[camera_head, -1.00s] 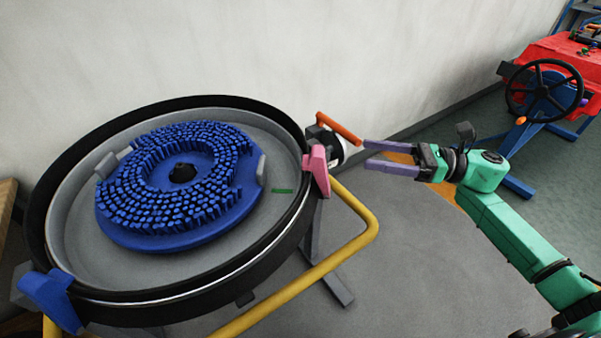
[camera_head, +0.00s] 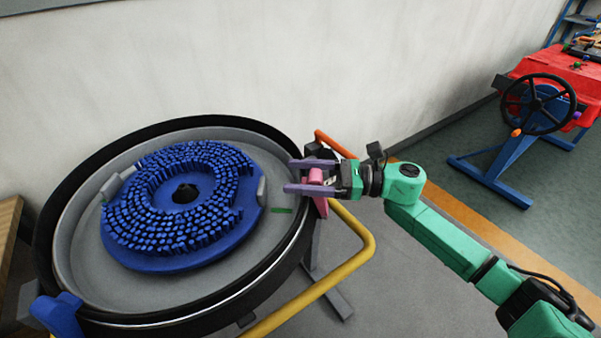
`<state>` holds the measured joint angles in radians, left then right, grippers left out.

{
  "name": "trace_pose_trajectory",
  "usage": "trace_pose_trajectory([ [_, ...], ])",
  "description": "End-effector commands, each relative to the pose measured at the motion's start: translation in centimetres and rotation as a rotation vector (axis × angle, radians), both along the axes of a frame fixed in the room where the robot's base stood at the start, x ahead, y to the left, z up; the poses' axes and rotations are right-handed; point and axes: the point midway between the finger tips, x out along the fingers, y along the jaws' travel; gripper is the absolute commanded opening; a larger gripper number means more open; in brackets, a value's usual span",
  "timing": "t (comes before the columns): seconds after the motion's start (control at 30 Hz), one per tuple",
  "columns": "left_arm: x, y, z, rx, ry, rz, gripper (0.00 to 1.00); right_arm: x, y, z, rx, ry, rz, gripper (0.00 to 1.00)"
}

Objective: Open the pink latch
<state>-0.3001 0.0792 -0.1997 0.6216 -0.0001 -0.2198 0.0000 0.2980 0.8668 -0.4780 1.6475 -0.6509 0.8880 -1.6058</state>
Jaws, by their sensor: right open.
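The pink latch (camera_head: 321,205) sits on the right rim of the round black tank (camera_head: 290,262). My right gripper (camera_head: 290,176) reaches in from the right with its two purple fingers open, one above the other in the picture. The upper part of the latch shows between the fingers, and its lower part shows below them. I cannot tell whether the fingers touch it. The fingertips extend over the tank's rim. My left gripper is not in view.
A blue brush disc (camera_head: 220,250) lies in the tank. A blue latch (camera_head: 58,314) is on the rim at the lower left. An orange handle (camera_head: 334,144) is just behind my gripper. A yellow tube frame (camera_head: 345,268) runs below. A red machine with a black wheel (camera_head: 538,104) stands far right.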

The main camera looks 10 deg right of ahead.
Motion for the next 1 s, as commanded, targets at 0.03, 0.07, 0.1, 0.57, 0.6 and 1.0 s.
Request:
trace_pose_trajectory([
  [0.03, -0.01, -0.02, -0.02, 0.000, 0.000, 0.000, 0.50, 0.00, -0.03, -0.02, 0.000, 0.000, 0.000, 0.78],
  [0.07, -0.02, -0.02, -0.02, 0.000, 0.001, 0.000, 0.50, 0.00, -0.03, -0.02, 0.000, 0.000, 0.000, 0.66],
  [0.1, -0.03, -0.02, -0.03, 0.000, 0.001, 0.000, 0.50, 0.00, -0.04, -0.02, 0.000, 0.000, 0.000, 0.51],
  [0.57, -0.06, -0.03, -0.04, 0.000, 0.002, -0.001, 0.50, 0.00, -0.09, -0.01, 0.000, 0.001, -0.001, 0.00],
  [0.6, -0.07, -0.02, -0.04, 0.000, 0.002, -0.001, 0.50, 0.00, -0.09, -0.01, 0.000, 0.001, -0.001, 0.00],
  [1.0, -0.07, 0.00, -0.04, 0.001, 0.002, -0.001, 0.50, 0.01, -0.10, 0.00, 0.000, 0.001, -0.001, 0.00],
])
